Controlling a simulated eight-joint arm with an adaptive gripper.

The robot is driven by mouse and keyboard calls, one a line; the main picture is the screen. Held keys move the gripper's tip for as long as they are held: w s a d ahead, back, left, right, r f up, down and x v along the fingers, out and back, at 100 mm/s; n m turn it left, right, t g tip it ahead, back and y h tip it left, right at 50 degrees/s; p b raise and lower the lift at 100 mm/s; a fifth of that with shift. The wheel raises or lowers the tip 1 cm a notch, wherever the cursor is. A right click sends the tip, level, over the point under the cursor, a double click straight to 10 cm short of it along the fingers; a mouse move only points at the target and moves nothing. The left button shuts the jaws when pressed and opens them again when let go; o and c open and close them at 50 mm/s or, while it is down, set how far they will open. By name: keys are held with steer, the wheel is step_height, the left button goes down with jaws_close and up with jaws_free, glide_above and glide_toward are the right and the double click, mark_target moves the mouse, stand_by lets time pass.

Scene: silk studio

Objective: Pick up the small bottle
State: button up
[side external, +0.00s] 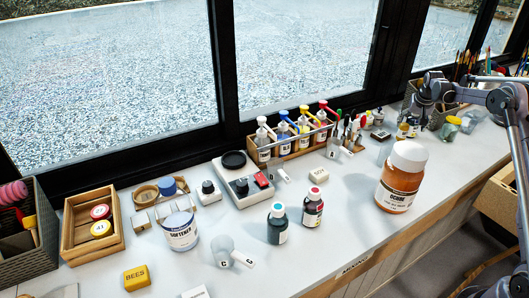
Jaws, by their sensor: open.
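Several small bottles are in view, and I cannot tell which one the task means. A small bottle with a teal cap (278,225) and one with a red-topped cap (312,209) stand upright on the front part of the white worktop. Another small bottle with a pale label (403,131) stands at the far right, just below and beside my gripper. My gripper (417,112) is at the right back, open, over that end of the worktop. Its fingertips are small and dark here, and whether they touch anything is unclear.
A large orange jar (398,194) stands right of centre. A wooden rack of pump bottles (288,150) is by the window. A scale (240,190), a white tub (181,232), a beaker (222,247) and a yellow block (136,278) stand left. The worktop (345,225) is bare near the front edge.

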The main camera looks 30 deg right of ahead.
steer(key=shift+f, duration=0.15)
steer(key=c, duration=1.3)
